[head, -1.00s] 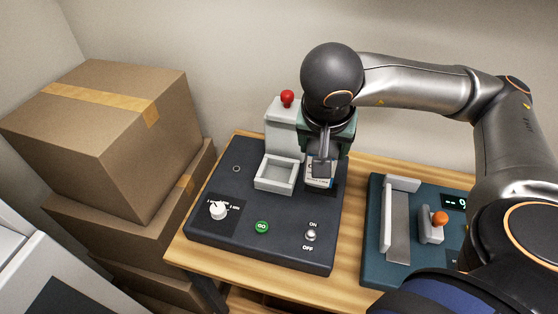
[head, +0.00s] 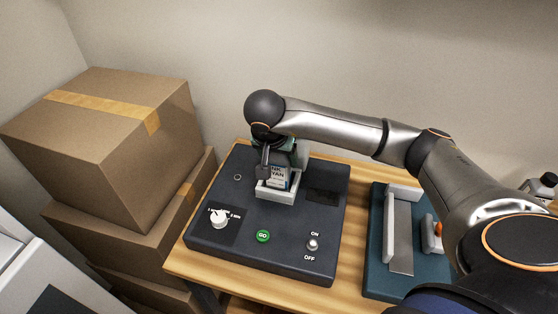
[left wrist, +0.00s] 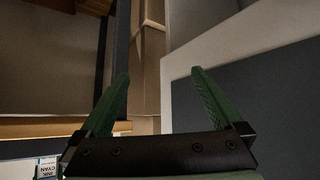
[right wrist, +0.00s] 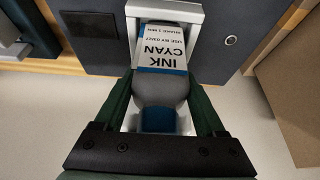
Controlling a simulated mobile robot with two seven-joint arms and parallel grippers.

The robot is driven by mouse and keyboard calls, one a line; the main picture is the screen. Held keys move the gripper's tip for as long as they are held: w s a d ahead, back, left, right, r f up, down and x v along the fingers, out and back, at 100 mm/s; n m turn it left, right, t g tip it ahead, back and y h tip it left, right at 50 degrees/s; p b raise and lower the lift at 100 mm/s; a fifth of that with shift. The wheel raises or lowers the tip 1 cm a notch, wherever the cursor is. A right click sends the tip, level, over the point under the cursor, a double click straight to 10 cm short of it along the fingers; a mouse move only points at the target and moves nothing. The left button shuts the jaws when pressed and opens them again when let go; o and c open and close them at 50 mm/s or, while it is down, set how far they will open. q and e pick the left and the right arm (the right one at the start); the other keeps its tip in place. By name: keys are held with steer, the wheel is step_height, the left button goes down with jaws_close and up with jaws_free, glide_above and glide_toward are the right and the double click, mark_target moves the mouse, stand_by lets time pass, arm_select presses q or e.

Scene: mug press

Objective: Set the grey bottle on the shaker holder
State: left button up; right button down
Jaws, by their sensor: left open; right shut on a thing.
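The grey bottle (right wrist: 160,92), with a white "INK CYAN" label and blue bands, is held in my right gripper (right wrist: 160,100). In the head view the bottle (head: 279,178) is at the pale shaker holder (head: 276,196) on the dark machine, its lower end behind the holder's front wall. The holder's rim (right wrist: 190,15) also shows around that end in the right wrist view. I cannot tell whether the bottle rests on the holder's floor. My right gripper (head: 273,160) is over the holder. My left gripper (left wrist: 160,75) is open and empty, away from the machine.
The machine (head: 205,247) has a white dial (head: 219,219), a green GO button (head: 263,236) and an ON/OFF switch (head: 313,244). A teal device (head: 378,270) stands to its right. Stacked cardboard boxes (head: 110,140) stand left of the wooden table (head: 345,270).

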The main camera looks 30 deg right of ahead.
steer(key=shift+f, duration=0.7)
steer(key=shift+f, duration=0.2)
jaws_free()
